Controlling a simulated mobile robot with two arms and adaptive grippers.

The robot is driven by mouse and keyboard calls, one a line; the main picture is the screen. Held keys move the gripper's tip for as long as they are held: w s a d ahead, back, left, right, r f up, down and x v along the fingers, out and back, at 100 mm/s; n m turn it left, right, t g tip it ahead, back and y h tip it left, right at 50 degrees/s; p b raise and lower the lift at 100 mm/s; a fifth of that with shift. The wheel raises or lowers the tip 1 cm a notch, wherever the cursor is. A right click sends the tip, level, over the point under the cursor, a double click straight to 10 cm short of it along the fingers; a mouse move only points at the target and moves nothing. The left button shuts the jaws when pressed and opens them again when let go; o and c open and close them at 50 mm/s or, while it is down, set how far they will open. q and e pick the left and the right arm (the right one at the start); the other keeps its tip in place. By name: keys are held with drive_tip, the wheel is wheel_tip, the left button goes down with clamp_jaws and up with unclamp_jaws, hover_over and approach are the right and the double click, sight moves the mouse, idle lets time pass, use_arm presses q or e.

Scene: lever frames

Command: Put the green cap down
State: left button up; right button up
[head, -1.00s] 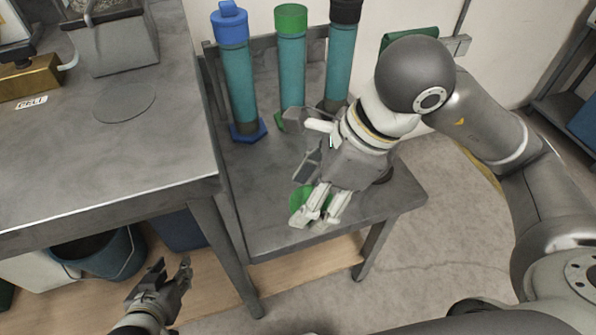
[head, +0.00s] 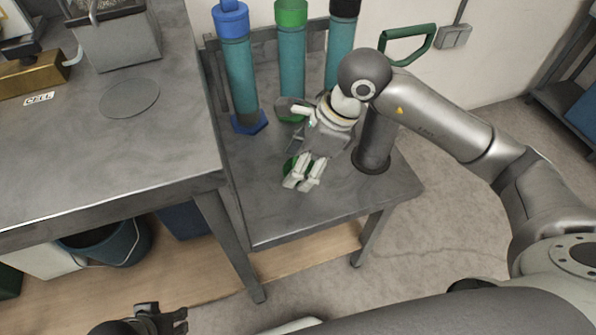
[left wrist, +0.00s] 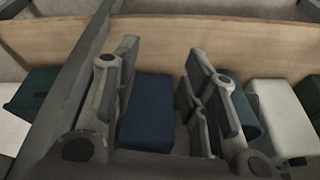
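My right gripper (head: 302,184) is over the small grey table (head: 285,220), pointing down toward its front. The green cap (head: 290,166) shows as a green edge beside and behind its fingers; most of it is hidden. The cap has moved along with the fingers, so the gripper appears shut on it. I cannot tell whether the cap touches the tabletop. My left gripper (head: 172,320) is low at the bottom left, away from the table. In the left wrist view its fingers (left wrist: 165,65) are apart with nothing between them.
Tall teal cylinders with blue (head: 231,20), green (head: 291,12) and black (head: 345,8) tops stand at the table's back. A dark post (head: 374,145) stands right of the gripper. A grey workbench (head: 110,150) is at left. The front of the small table is clear.

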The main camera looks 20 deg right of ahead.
drive_tip(key=shift+w+f, duration=0.45)
drive_tip(key=shift+f, duration=0.2)
drive_tip(key=shift+w+f, duration=0.6)
drive_tip(key=shift+f, duration=0.1)
drive_tip(key=shift+w+d+f+b, duration=0.1)
drive_tip(key=shift+f+b, duration=0.4)
drive_tip(key=shift+f, duration=1.05)
use_arm(q)
drive_tip(key=shift+s+r, duration=0.25)
drive_tip(key=shift+r, duration=0.1)
use_arm(e)
drive_tip(key=shift+f, duration=0.2)
drive_tip(key=o, duration=1)
use_arm(q)
drive_tip(key=shift+f, duration=0.15)
